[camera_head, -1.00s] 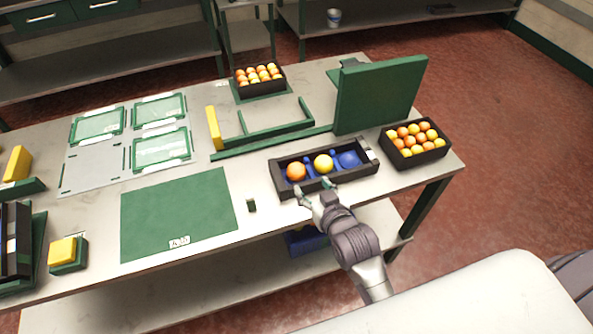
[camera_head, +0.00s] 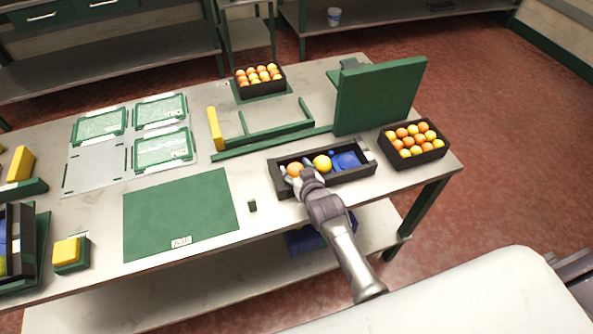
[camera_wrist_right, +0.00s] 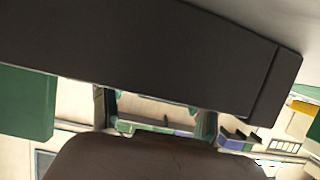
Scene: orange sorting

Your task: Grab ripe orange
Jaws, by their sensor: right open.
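A deeper orange fruit (camera_head: 294,169) lies in the left part of a black tray with blue inserts (camera_head: 352,177). A yellower fruit (camera_head: 322,163) lies in the compartment to its right. The right part of the tray holds no fruit. My right gripper (camera_head: 291,176) is open at the tray's near left side, with its fingers at the orange fruit and partly covering it. I cannot tell whether they touch it. The right wrist view is mostly blocked by dark shapes, and no fruit shows there. My left gripper is not in view.
A black crate of oranges (camera_head: 440,151) stands at the table's right end, and another crate (camera_head: 281,87) at the back. A green upright panel (camera_head: 380,95) stands behind the tray. A green mat (camera_head: 180,213) lies left of it, with a small green block (camera_head: 252,206) between.

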